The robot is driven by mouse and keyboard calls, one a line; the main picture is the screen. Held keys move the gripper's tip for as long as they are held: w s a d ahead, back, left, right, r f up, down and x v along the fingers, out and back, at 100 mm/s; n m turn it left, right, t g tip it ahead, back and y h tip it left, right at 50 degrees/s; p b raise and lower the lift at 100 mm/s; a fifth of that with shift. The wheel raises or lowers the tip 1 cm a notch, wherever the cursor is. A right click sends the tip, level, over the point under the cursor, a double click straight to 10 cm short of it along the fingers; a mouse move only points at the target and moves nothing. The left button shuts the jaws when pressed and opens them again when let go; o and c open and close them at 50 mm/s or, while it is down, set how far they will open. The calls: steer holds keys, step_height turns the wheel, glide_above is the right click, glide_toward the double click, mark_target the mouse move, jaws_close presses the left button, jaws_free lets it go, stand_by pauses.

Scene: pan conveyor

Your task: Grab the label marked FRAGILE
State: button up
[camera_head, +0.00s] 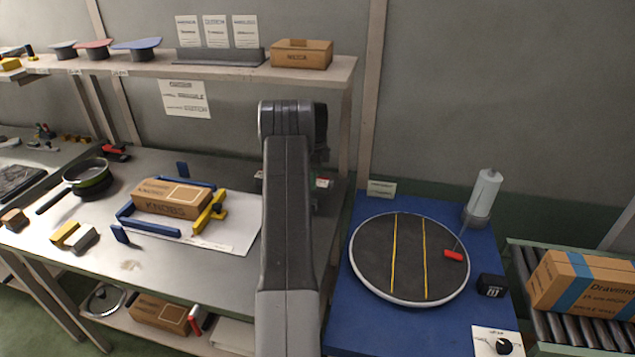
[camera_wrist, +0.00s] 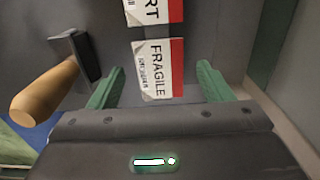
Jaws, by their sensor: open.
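In the wrist view the FRAGILE label (camera_wrist: 158,69) is a white card with a red band along its right side. It lies on a dark grey surface, just ahead of and between the green fingertips of my gripper (camera_wrist: 160,84). My gripper is open, with one finger on each side of the label's lower part; I cannot tell how far above it they are. In the head view my arm hides the gripper, and only a small bit of red and white label (camera_head: 324,182) shows beside the arm.
A second red and white label (camera_wrist: 153,11), ending in "RT", lies just beyond the FRAGILE one. A wooden handle (camera_wrist: 45,90) on a dark plate is left of my gripper. A KNOBS box (camera_head: 172,198) stands on the bench. A round turntable (camera_head: 372,262) is at right.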

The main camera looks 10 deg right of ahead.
steer(key=shift+f, duration=0.25)
stand_by(0.3)
steer(key=c, duration=1)
